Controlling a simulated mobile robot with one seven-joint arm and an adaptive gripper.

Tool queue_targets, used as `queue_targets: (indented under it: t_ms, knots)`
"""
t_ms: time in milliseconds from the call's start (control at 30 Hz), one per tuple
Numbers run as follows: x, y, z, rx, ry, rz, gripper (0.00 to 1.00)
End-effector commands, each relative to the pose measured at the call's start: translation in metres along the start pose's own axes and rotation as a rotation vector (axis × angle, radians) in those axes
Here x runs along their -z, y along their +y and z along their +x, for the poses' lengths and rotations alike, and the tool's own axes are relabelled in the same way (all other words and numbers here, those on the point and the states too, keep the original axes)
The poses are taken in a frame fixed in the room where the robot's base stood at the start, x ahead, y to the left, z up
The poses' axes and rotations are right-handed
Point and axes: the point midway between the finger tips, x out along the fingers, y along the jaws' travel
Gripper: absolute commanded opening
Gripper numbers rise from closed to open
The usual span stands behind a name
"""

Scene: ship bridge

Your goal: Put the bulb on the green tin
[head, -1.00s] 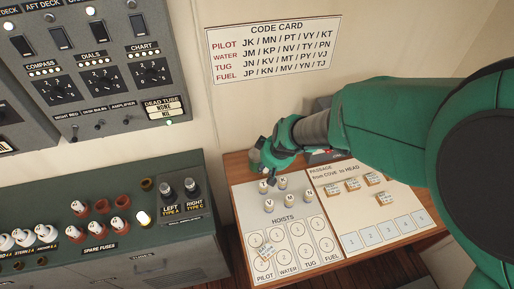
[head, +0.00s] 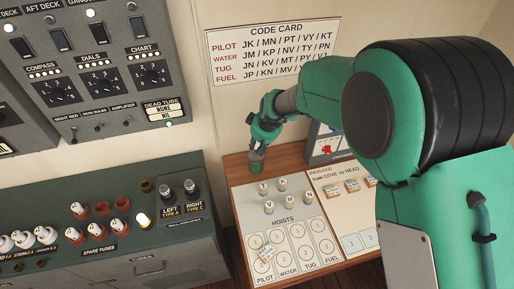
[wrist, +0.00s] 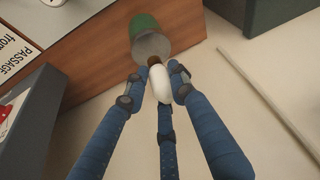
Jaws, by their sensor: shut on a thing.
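The green tin (head: 257,168) stands at the back left of the desk in the head view. In the wrist view the green tin (wrist: 145,22) shows its grey round top at the upper middle. My gripper (wrist: 160,78), with blue fingers, is shut on the white bulb (wrist: 159,88). The bulb's brown end points towards the tin's top. In the head view my gripper (head: 257,148) is just above the tin, and the bulb is too small to make out. I cannot tell whether the bulb touches the tin.
Several lettered pegs (head: 268,207) stand on the hoists sheet (head: 285,240), in front of the tin. A grey box (head: 326,146) stands right of the tin, by the wall. The fuse cabinet (head: 110,190) is at the left. My arm covers the right part of the desk.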

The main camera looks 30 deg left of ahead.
Motion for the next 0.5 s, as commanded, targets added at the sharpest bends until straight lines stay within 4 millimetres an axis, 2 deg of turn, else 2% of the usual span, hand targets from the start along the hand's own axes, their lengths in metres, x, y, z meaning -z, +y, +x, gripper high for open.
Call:
queue_targets:
  t_ms: [500]
  knots:
    - [0.0063,0.0023,0.0027,0.000,0.001,0.000,0.10]
